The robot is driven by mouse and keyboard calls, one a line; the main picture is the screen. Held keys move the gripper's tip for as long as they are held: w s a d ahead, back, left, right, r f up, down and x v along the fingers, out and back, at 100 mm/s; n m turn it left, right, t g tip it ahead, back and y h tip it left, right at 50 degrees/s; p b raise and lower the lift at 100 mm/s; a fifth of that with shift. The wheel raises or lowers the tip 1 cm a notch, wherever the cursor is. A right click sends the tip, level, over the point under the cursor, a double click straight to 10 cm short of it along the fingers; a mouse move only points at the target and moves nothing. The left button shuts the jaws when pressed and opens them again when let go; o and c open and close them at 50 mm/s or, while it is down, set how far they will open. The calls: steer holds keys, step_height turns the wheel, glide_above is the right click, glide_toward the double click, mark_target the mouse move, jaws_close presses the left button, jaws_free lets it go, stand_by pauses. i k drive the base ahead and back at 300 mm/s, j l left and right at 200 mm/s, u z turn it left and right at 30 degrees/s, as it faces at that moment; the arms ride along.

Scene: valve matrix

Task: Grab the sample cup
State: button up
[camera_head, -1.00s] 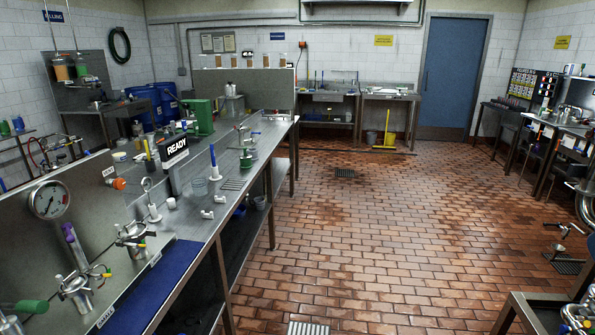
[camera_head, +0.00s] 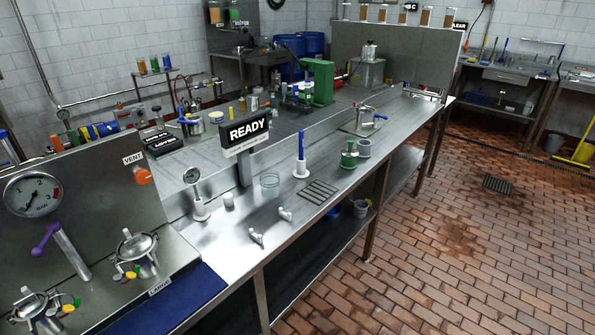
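A grey cup (camera_head: 364,149) stands farther along the bench beside a green fitting (camera_head: 349,156). Another grey cup (camera_head: 361,209) sits on the shelf below. My gripper is not in view.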

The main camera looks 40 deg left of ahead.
mark_target(270, 184)
steer(key=i+u, duration=0.1)
steer(key=i, duration=0.7)
steer(key=i+l+u, duration=0.15)
steer(key=i, duration=0.65)
steer(key=i+u, duration=0.3)
steer(key=u, duration=0.2)
steer(key=i+u, duration=0.35)
steer(key=u, duration=0.15)
steer(key=i+l+u, duration=0.15)
steer(key=u, duration=0.35)
steer(key=i+l+u, duration=0.1)
steer(key=i+u, duration=0.3)
steer(key=i+l+u, duration=0.15)
steer(key=u, duration=0.2)
steer(key=i, duration=0.1)
